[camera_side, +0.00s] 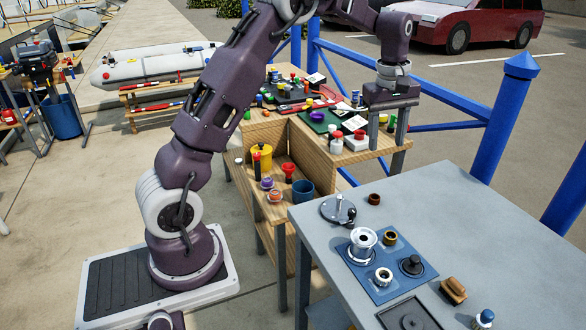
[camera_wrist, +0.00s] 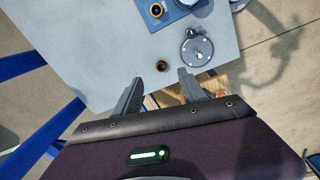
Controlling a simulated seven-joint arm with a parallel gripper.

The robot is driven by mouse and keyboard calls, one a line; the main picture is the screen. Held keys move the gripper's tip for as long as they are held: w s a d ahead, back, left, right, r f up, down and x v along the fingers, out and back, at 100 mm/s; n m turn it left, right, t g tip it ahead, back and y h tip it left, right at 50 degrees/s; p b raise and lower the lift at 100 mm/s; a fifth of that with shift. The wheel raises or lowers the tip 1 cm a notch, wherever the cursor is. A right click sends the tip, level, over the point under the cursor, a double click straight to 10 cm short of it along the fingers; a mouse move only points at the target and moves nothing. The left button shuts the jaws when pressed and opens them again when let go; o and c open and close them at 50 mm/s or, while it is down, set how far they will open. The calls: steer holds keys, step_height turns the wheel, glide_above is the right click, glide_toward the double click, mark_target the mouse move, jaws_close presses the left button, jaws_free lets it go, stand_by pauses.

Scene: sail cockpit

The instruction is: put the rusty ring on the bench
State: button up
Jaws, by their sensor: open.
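A small rusty brown ring (camera_side: 374,199) lies on the bare grey top of the bench (camera_side: 470,230), near its back edge. It also shows in the wrist view (camera_wrist: 162,66), just beyond the fingertips and roughly between their lines. My gripper (camera_side: 386,143) points down with its fingers apart and nothing between them. It is above and behind the ring in the side view, clear of it. The open fingers show in the wrist view (camera_wrist: 159,77). A second, bronze-brown ring (camera_side: 389,238) sits on the blue mat (camera_side: 375,283).
A round grey plate with an upright handle (camera_side: 338,209) lies left of the rusty ring. The mat also holds a silver spool (camera_side: 362,241) and a black knob (camera_side: 411,265). A wooden stand (camera_side: 375,153) with cups and small parts adjoins the bench.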

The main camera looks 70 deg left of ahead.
steer(key=s+d+r+m+t, duration=0.2)
steer(key=s+d+r+m, duration=0.4)
steer(key=s+r, duration=0.45)
steer(key=s+d+f+m+t, duration=0.1)
steer(key=s+d+m, duration=0.2)
steer(key=s, duration=0.8)
steer(key=s+d+f+m+t, duration=0.1)
steer(key=s+d+f+m, duration=0.1)
steer(key=s+m, duration=0.4)
steer(key=s+d, duration=0.1)
steer(key=s, duration=0.4)
steer(key=shift+d+f+t, duration=0.15)
steer(key=shift+d+t, duration=0.15)
steer(key=shift+d, duration=0.05)
